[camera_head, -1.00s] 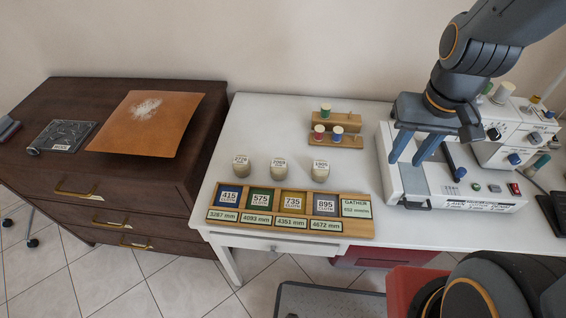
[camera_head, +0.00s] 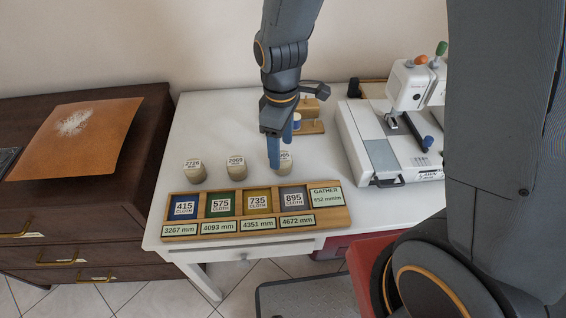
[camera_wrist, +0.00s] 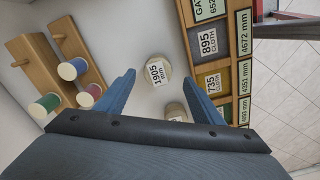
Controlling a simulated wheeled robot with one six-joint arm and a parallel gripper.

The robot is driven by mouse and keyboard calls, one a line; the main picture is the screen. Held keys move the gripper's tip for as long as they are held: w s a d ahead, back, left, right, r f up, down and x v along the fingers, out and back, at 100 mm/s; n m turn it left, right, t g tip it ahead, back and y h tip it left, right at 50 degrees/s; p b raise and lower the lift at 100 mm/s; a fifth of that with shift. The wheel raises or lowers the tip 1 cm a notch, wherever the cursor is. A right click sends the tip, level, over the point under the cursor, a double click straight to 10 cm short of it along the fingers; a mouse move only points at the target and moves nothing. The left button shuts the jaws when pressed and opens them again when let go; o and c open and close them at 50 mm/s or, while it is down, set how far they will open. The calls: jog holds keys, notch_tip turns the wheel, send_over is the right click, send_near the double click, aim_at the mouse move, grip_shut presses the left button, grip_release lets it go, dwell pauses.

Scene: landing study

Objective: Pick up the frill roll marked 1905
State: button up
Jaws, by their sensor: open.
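The frill roll marked 1905 (camera_wrist: 158,75) stands on the white table. In the wrist view its labelled top shows ahead of my gripper (camera_wrist: 163,88), roughly between the two blue fingers, which are spread with nothing between them. In the head view the roll (camera_head: 286,162) is partly hidden by my gripper (camera_head: 274,160), whose fingers hang just at its left front side. I cannot tell whether they touch it. Two similar cream rolls, marked 2069 (camera_head: 236,166) and 2726 (camera_head: 193,170), stand to its left.
A wooden tray (camera_head: 339,217) with coloured cloth compartments and number labels lies in front of the rolls. A wooden spool rack (camera_wrist: 45,65) stands behind them, with several thread spools. A sewing machine (camera_head: 375,150) is at the right.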

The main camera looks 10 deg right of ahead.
aim_at(286, 162)
jog(key=shift+w+d+f+p, duration=0.1)
jog(key=shift+f+p, duration=0.15)
jog(key=shift+f, duration=1.05)
jog(key=shift+w+d+f+p, duration=0.1)
jog(key=shift+f+p, duration=0.15)
jog(key=shift+f, duration=1.05)
jog(key=c, duration=1.2)
